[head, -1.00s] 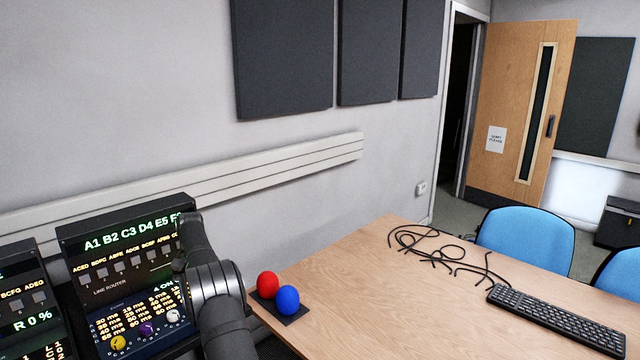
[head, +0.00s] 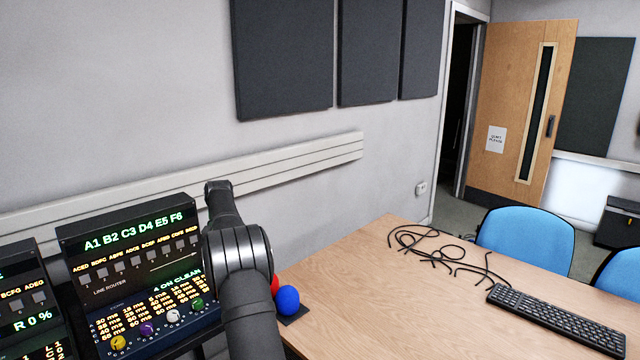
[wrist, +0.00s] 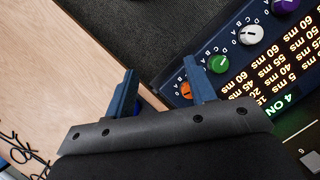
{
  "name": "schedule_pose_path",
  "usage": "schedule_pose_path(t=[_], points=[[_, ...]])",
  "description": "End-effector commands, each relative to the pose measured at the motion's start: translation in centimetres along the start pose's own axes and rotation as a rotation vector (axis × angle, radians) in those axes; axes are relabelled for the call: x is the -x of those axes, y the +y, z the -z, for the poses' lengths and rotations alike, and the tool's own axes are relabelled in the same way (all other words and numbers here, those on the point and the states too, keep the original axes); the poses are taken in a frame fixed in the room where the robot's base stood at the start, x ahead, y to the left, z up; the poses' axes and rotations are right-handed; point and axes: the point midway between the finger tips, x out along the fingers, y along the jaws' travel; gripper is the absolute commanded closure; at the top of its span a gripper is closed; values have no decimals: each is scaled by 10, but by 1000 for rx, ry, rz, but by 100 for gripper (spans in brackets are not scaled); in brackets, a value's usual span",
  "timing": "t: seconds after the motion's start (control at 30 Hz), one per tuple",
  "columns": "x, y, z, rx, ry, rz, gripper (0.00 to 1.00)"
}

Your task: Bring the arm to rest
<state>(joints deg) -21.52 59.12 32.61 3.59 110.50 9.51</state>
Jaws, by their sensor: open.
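My gripper (wrist: 160,82) shows in the wrist view with its two blue fingers spread apart and nothing between them. Beyond the fingertips are dark floor and the edge of the knob panel (wrist: 240,82). The orange knob (wrist: 187,90) is beside the right finger. In the head view my arm rises in front of the panel's right side and the table's near left corner. My gripper's fingers cannot be made out there.
The line router (head: 135,240) stands left of my arm. A blue ball (head: 288,299) and a mostly hidden red ball (head: 275,284) sit by the table (head: 370,300) corner. Black cables (head: 440,252) and a keyboard (head: 555,318) lie farther right. The table's middle is clear.

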Motion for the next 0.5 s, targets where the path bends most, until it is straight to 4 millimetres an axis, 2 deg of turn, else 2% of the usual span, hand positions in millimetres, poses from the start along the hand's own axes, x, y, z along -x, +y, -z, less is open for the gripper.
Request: schedule_pose_path(t=[0.1,0.2,0.5], points=[[10,21,-10,-2,1,1,50],[-2,-2,1,3,-2,-1,50],[-25,-52,25,2,-1,-1,50]])
